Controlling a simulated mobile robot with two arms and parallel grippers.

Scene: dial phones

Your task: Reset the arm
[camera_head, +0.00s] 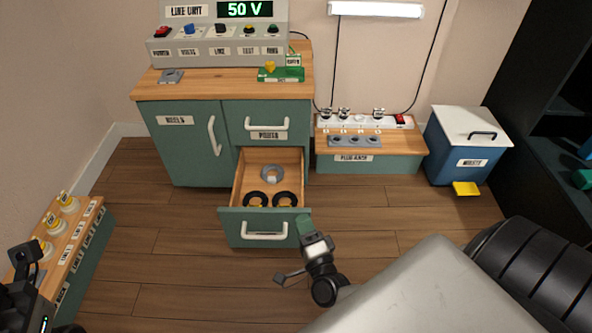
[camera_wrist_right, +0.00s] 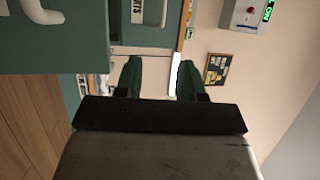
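My right gripper (camera_head: 305,226) is in front of the open drawer (camera_head: 232,226), by the right end of its front. In the head view I cannot tell whether it touches the drawer. In the right wrist view its two green fingers (camera_wrist_right: 160,80) are apart with nothing between them. My left gripper (camera_head: 24,262) is at the lower left edge of the head view, dark and partly cut off, over the low bench. Its fingers cannot be made out clearly.
The drawer holds dark rings and a grey ring (camera_head: 272,173). The cabinet (camera_head: 180,140) carries the line unit (camera_head: 218,50). A plug rack (camera_head: 372,164) and a lidded blue bin (camera_head: 460,150) stand right. A bench with several yellow-topped items (camera_head: 68,250) stands left. Floor between is clear.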

